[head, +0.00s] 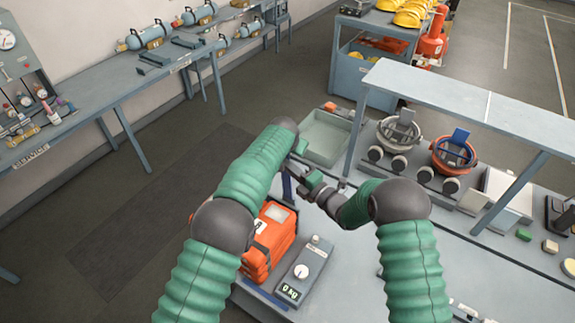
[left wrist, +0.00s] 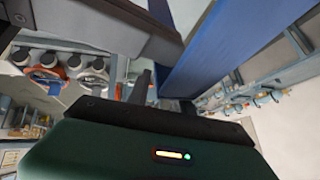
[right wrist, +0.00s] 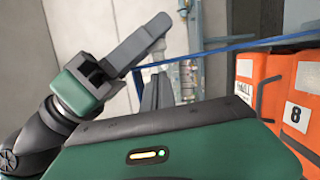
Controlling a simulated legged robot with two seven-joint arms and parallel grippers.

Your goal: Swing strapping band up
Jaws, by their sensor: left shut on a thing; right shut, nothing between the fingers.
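The blue strapping band (right wrist: 250,45) runs in the right wrist view from my left gripper's fingers across to the orange case (right wrist: 300,85). It fills much of the left wrist view (left wrist: 220,45) and shows as a short blue piece (head: 286,186) in the head view. My left gripper (right wrist: 158,30) is shut on the band, above the case. My right gripper (right wrist: 156,92) is shut and empty, close beside and below the left one. In the head view the orange case (head: 256,262) stands on the bench, partly hidden behind my left arm.
A grey device with a dial and display (head: 303,271) stands right of the case. A pale green tray (head: 326,138) lies behind the grippers. Masks on stands (head: 455,151) sit under a raised shelf (head: 440,92) at right. The floor at left is clear.

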